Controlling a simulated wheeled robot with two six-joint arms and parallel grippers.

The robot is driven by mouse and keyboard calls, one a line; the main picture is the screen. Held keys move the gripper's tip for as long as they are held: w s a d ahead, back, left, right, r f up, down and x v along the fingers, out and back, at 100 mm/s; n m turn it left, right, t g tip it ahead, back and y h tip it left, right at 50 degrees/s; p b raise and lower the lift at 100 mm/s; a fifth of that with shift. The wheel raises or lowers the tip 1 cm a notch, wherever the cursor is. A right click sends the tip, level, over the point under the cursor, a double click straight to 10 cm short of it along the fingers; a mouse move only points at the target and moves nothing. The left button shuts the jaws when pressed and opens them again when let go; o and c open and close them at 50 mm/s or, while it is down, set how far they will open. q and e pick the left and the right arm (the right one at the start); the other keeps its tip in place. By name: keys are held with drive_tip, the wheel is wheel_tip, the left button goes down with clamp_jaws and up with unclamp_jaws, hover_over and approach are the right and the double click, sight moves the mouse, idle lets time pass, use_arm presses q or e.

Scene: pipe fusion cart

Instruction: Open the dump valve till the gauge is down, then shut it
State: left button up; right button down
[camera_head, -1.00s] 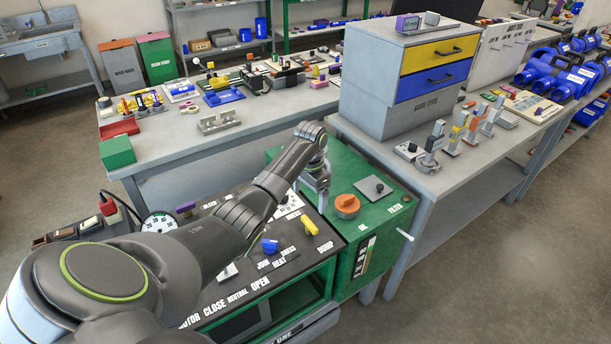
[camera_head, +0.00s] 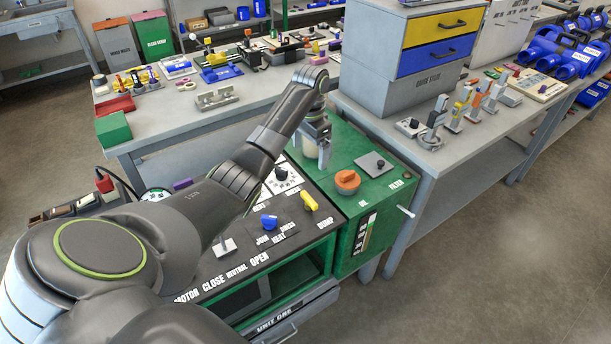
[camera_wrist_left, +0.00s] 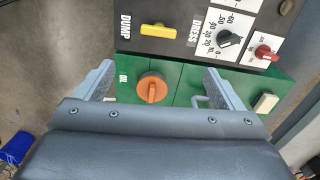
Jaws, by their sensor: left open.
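The dump valve is a yellow handle (camera_head: 309,201) on the dark panel by the DUMP label. In the left wrist view the yellow handle (camera_wrist_left: 155,30) lies crosswise beyond the fingertips, clear of them. My left gripper (camera_head: 322,150) hangs over the green cabinet, behind the yellow handle and left of an orange cap. Its fingers (camera_wrist_left: 158,80) are spread with nothing between them at grip height; the orange cap shows below. The round white gauge (camera_head: 155,194) is mostly hidden behind my left arm, so its needle cannot be read. My right gripper is not in view.
The orange OIL cap (camera_head: 347,181) stands on the green cabinet (camera_head: 352,145). A blue handle (camera_head: 268,222) and a black dial (camera_head: 281,174) are near the yellow one. A red switch (camera_wrist_left: 263,52) shows in the wrist view. Open floor lies at right.

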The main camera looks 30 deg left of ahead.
use_arm(q)
drive_tip(key=b, duration=0.8)
approach(309, 198)
drive_tip(key=shift+a+f+m, duration=0.1)
drive_tip(key=shift+m, duration=0.2)
wheel_tip(309, 198, down, 8)
drive_tip(key=shift+f, duration=0.2)
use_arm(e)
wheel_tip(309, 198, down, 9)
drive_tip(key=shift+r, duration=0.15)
use_arm(q)
drive_tip(key=shift+c, duration=0.4)
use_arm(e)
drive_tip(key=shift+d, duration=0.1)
